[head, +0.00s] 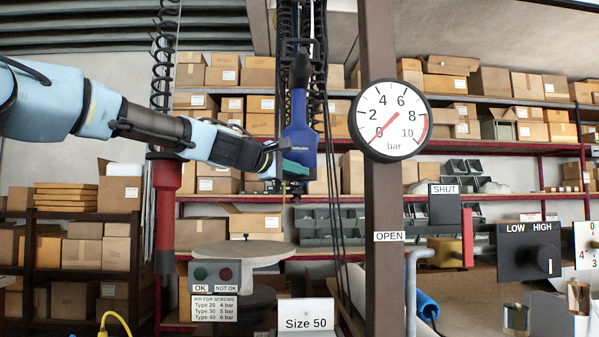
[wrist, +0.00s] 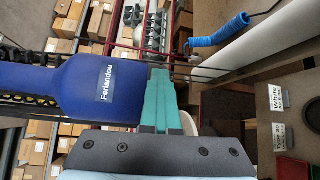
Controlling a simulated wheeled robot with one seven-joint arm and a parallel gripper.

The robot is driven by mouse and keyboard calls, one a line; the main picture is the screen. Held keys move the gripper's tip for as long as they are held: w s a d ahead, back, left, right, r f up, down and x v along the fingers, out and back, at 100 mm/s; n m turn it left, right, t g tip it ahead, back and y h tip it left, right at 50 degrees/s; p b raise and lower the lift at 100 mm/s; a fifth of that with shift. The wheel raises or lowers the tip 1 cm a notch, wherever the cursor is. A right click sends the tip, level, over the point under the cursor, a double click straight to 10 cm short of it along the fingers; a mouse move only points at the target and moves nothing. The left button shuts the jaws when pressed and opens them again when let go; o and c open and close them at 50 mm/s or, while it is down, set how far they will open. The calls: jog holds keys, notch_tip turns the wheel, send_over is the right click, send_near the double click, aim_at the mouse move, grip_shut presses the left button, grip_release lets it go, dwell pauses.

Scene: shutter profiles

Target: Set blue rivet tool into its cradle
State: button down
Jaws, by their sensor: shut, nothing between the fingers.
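The blue rivet tool (head: 299,128) hangs upright in the middle of the head view, its dark upper end among black coils and cables. In the wrist view its blue body (wrist: 70,90), with a "Ferlandou" label, lies to the left of the fingers. My gripper (head: 298,171) is at the tool's lower end. Its teal fingers (wrist: 159,78) are shut together with nothing between them, right beside the blue body. I cannot tell whether they touch it. A black bracket (head: 296,45) shows around the tool's top; I cannot tell whether it is the cradle.
A brown post (head: 380,220) with a pressure gauge (head: 391,120) stands just right of the tool. A red tool (head: 166,205) hangs on a coil at left. An OK / NOT OK button box (head: 215,274) and a Size 50 sign (head: 305,314) are below. Shelves of boxes fill the back.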

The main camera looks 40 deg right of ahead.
jog(key=c, duration=1.6)
grip_release()
jog(key=shift+w, duration=0.1)
jog(key=c, duration=0.8)
grip_release()
jog(key=shift+w+a, duration=0.1)
jog(key=shift+a, duration=0.05)
jog(key=shift+c, duration=0.2)
jog(key=shift+a+f, duration=0.1)
jog(key=s+a+r+b, duration=0.1)
jog(key=a+b, duration=1)
jog(key=b, duration=0.4)
jog(key=shift+s+a+r, duration=0.35)
jog(key=shift+r, duration=0.05)
